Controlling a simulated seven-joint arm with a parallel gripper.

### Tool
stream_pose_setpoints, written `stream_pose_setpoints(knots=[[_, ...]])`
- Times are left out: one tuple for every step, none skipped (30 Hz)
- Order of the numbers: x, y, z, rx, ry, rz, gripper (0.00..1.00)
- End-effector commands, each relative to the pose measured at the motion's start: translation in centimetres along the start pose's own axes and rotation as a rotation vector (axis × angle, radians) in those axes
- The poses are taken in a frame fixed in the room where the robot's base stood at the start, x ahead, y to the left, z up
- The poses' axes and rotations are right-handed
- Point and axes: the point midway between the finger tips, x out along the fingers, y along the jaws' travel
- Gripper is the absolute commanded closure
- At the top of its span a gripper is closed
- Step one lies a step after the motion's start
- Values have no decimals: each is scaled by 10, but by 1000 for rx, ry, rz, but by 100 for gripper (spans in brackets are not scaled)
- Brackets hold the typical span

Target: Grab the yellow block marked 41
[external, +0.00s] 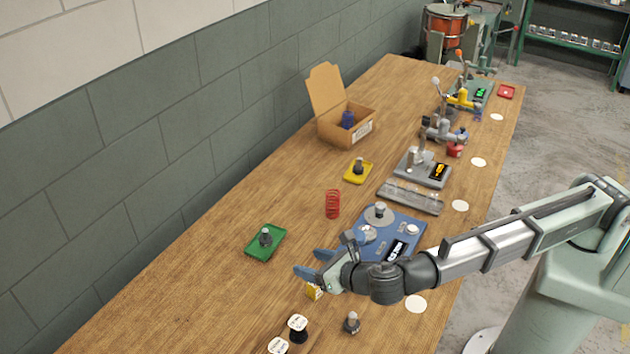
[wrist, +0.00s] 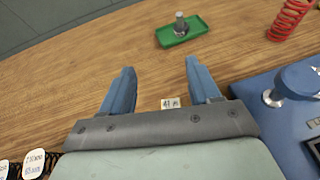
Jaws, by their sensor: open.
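The yellow block (external: 314,291) sits on the wooden table, just below my gripper in the external view and partly hidden by it. In the wrist view the top of the block marked 41 (wrist: 170,103) shows as a small pale label between the fingers, close to the gripper's body and nearer the right finger. My gripper (external: 312,264) has blue fingers, spread apart with nothing between their tips; they also show in the wrist view (wrist: 160,75). I cannot tell whether the fingers touch the block.
A blue machine (external: 385,235) stands right of the gripper. White-topped spools (external: 298,328) and a grey-topped piece (external: 351,323) stand nearer. Wood left of the gripper is clear.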

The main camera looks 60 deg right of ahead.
Motion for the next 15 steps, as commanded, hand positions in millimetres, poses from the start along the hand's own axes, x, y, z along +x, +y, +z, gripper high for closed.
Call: stream_pose_setpoints(knots=[[2,-2,-1,-9,3,-14,38],[2,-3,-2,-13,5,-18,38],[4,-4,-4,-16,6,-21,38],[4,-4,-6,-17,6,-22,38],[5,-4,-8,-18,6,-22,38],[6,-4,-12,-18,6,-22,38],[7,-4,-14,-18,6,-22,38],[9,-4,-18,-18,6,-22,38],[10,-4,-22,-18,6,-22,38],[12,-4,-25,-17,6,-22,38],[13,-4,-28,-17,6,-21,38],[14,-4,-30,-16,5,-21,38],[14,-4,-32,-16,5,-21,38],[15,-4,-33,-16,5,-20,38],[15,-4,-34,-16,5,-20,38]])
